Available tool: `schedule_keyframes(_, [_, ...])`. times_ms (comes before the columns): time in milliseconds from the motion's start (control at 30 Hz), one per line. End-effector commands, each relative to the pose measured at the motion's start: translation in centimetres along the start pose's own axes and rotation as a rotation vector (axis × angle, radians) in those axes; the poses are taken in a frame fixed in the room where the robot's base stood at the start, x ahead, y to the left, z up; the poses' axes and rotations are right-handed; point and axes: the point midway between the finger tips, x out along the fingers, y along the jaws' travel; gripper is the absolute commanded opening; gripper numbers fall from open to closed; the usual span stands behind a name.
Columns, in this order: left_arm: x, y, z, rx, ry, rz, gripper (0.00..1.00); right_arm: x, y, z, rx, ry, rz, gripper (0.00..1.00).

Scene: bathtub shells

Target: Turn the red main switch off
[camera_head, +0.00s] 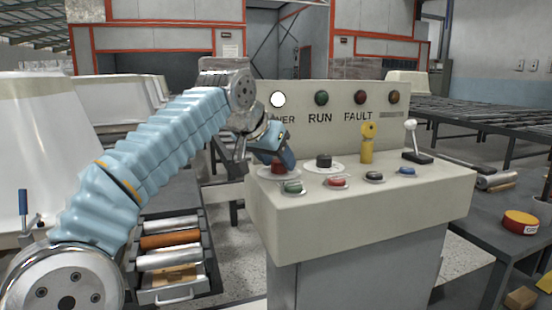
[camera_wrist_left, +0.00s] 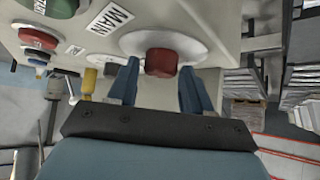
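The red main switch (camera_head: 278,168) is a round knob on a pale disc at the left of the console top. In the left wrist view the red knob (camera_wrist_left: 162,62) sits beside a MAIN label (camera_wrist_left: 110,18). My left gripper (camera_head: 279,158) is over the switch. Its two blue fingers (camera_wrist_left: 159,72) stand on either side of the knob, open, with a small gap seen at each side. Whether the tips touch the disc I cannot tell. My right gripper is not in view.
The console (camera_head: 350,205) also carries a black knob (camera_head: 324,161), a yellow handle (camera_head: 367,143), a grey lever (camera_head: 414,140) and several push buttons. The lamp above POWER (camera_head: 278,99) looks white; the RUN lamp (camera_head: 321,98) is green.

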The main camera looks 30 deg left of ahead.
Motion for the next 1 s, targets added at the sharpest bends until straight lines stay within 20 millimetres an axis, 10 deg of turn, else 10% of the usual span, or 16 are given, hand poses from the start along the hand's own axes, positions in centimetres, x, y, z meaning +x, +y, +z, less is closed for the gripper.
schedule_keyframes(267, [0.0, 0.0, 0.0, 0.000, 0.000, 0.000, 0.07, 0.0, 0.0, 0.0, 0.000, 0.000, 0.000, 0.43])
schedule_keyframes(1000, [-0.3, 0.6, -0.3, -0.244, 0.000, -0.249, 0.07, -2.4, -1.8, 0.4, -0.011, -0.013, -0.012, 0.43])
